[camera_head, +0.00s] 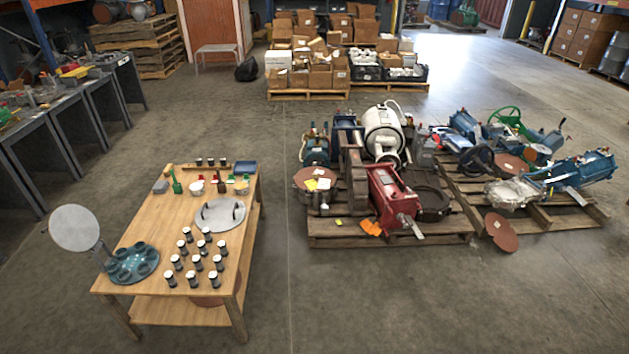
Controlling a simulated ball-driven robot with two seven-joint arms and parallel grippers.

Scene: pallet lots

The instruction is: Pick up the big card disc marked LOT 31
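No lettering is readable, so I cannot tell which disc is marked LOT 31. A reddish-brown disc (501,233) leans at the front edge of the right pallet, near the floor. Another reddish-brown disc (302,178) lies at the left of the middle pallet's load, with yellow and white slips on it. A third brown round piece (511,164) lies among the machinery on the right pallet. Part of a brown disc (207,301) shows on the lower shelf of the wooden table. Neither of my grippers is in view.
The wooden table (160,284) at front left holds several dark jars with white lids, a grey round lid and a teal tray (132,264). A pale grey disc (73,228) stands beside it. Middle pallet (390,240) and right pallet (560,218) carry machinery. Floor between is clear.

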